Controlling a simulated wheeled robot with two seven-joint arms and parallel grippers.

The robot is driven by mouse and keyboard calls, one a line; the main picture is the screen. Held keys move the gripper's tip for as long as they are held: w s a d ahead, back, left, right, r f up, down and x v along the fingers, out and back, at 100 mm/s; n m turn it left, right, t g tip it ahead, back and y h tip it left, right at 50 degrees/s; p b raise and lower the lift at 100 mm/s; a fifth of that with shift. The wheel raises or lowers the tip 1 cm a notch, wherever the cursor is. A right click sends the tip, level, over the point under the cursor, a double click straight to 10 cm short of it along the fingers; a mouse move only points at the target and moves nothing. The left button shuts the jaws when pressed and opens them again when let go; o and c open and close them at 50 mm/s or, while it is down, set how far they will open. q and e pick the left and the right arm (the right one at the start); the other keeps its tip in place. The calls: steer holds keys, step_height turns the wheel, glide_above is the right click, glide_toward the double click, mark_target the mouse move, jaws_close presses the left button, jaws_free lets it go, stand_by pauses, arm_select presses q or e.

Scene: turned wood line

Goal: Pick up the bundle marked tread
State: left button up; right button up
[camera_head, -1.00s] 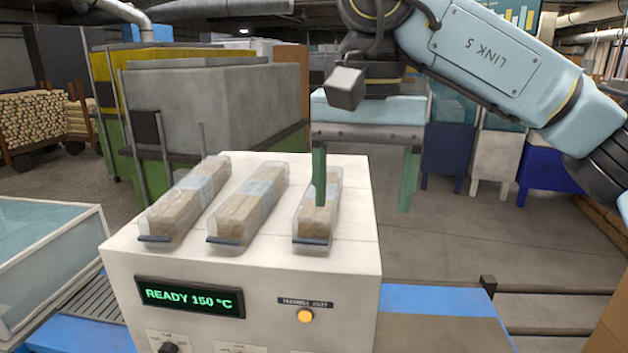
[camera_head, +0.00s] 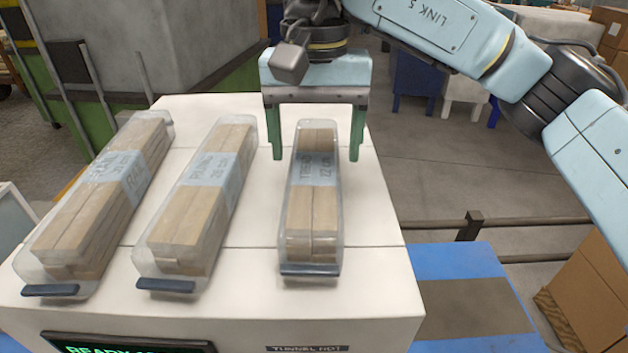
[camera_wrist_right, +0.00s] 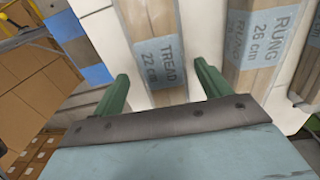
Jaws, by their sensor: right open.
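The tread bundle (camera_head: 313,205) is pale wood pieces in a clear wrap, with a blue band reading TREAD 22 cm. It lies on the white machine top, rightmost of three bundles. It also shows in the right wrist view (camera_wrist_right: 150,25). My right gripper (camera_head: 316,156) is open and empty at the bundle's far end, one green finger on each side. Gaps show between fingers and wrap. In the right wrist view (camera_wrist_right: 162,78) the fingers also flank the bundle's line. Fingertip height against the bundle is hard to tell. My left gripper is not in view.
The rung bundle (camera_head: 195,205) lies left of the tread bundle, with clear white surface between. Another wrapped bundle (camera_head: 100,205) lies farther left. Cardboard boxes (camera_head: 590,290) and a blue-edged conveyor (camera_head: 465,262) are at the right.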

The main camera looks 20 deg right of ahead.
mark_target(314, 167)
steer(key=shift+w+f, duration=0.1)
steer(key=shift+f, duration=0.9)
step_height(314, 167, down, 4)
steer(key=shift+r+p, duration=0.2)
steer(key=shift+p, duration=0.6)
steer(key=shift+f, duration=0.4)
steer(key=shift+c, duration=0.2)
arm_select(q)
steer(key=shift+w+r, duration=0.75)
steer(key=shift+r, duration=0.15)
arm_select(e)
steer(key=c, duration=1.3)
steer(key=shift+o, duration=0.2)
steer(key=shift+r, duration=0.1)
